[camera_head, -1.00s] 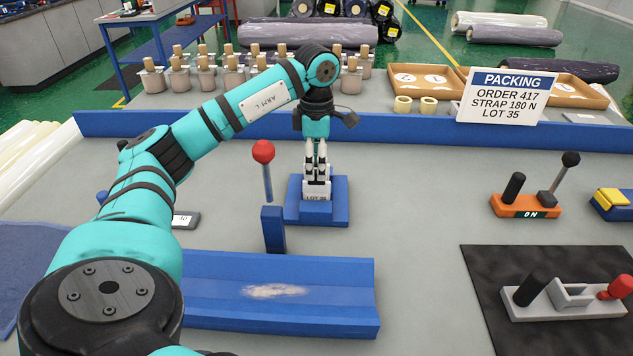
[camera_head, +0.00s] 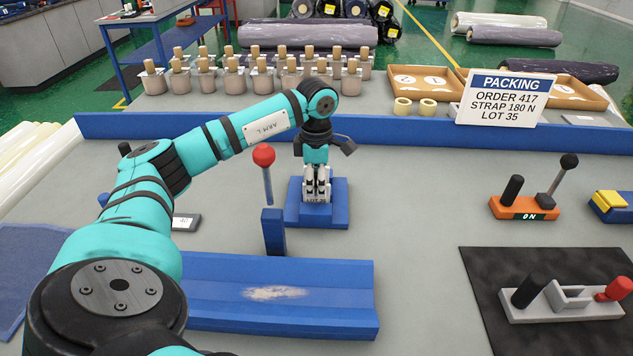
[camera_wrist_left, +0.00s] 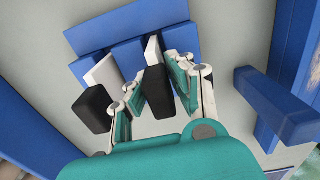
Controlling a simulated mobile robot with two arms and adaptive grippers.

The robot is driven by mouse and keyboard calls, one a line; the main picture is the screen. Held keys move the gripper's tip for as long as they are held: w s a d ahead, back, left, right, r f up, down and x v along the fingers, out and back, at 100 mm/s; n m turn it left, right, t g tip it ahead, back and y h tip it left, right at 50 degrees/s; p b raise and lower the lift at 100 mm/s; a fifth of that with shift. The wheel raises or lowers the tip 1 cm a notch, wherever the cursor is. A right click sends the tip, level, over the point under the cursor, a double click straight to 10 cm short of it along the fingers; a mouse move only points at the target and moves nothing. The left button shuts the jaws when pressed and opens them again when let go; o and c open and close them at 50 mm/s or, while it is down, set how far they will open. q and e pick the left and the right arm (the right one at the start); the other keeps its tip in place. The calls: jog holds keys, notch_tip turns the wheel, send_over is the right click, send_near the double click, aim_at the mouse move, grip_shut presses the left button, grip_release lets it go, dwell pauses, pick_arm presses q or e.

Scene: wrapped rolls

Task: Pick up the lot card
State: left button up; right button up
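In the left wrist view the two dark finger pads (camera_wrist_left: 124,100) are spread apart above the blue holder (camera_wrist_left: 110,33). Pale strips show beyond the pads; I cannot tell which belong to the card. Contact between fingers and card cannot be made out. My right gripper is out of view.
A post with a red knob (camera_head: 264,156) stands close left of the holder. A blue trough (camera_head: 340,290) lies in front. A PACKING sign (camera_head: 505,97), an orange switch box (camera_head: 523,207) and a grey clamp device (camera_head: 565,300) are to the right.

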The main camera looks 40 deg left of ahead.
pick_arm(q)
grip_shut()
jog(key=shift+r, duration=0.15)
